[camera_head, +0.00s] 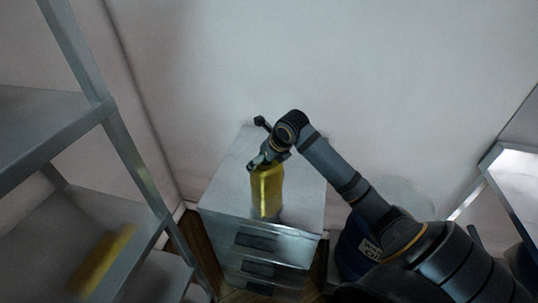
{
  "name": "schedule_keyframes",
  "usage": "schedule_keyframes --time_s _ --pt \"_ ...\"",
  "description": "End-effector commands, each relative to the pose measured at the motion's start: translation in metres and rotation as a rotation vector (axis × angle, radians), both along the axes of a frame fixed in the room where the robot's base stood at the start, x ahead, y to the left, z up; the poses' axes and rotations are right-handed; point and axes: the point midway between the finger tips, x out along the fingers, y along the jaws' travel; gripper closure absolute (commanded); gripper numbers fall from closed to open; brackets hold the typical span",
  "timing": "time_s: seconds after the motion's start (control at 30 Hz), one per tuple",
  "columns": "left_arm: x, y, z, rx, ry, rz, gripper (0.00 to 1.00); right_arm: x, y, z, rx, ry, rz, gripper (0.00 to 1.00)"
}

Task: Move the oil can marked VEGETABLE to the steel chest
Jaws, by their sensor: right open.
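A yellow oil can (267,192) stands upright on the top of the steel chest (225,183), near its front edge. No marking can be read on the can. My right arm reaches in from the lower right, and my right gripper (262,150) is at the can's top, partly hiding it. The gripper is open; whether its fingers touch the can cannot be told. My left gripper is not in view.
A metal shelf rack (85,125) stands on the left, with a blurred yellow object (103,258) on a lower shelf. A dark blue drum (352,245) stands right of the chest, partly behind my arm. Another metal shelf (515,165) is at the right edge. A pale wall closes the back.

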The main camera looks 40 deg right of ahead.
Motion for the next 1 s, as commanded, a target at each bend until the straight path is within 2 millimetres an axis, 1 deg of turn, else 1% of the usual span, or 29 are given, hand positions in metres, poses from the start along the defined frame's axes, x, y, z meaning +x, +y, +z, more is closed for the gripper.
schedule_keyframes --time_s 0.2,0.37,0.63,0.8,1.0 --pt "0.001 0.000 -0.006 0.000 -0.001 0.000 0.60 -0.026 -0.003 0.042 -0.014 0.001 0.004 0.00" --pt "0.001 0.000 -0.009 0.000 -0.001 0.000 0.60 -0.040 -0.004 0.067 -0.012 0.002 0.002 0.00" --pt "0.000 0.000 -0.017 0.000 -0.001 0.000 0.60 -0.050 -0.005 0.087 -0.008 -0.001 0.001 0.00" --pt "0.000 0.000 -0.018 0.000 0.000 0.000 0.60 -0.054 -0.003 0.092 -0.002 0.003 0.000 0.00" --pt "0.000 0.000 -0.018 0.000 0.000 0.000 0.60 -0.054 -0.003 0.092 -0.001 0.003 0.001 0.00"
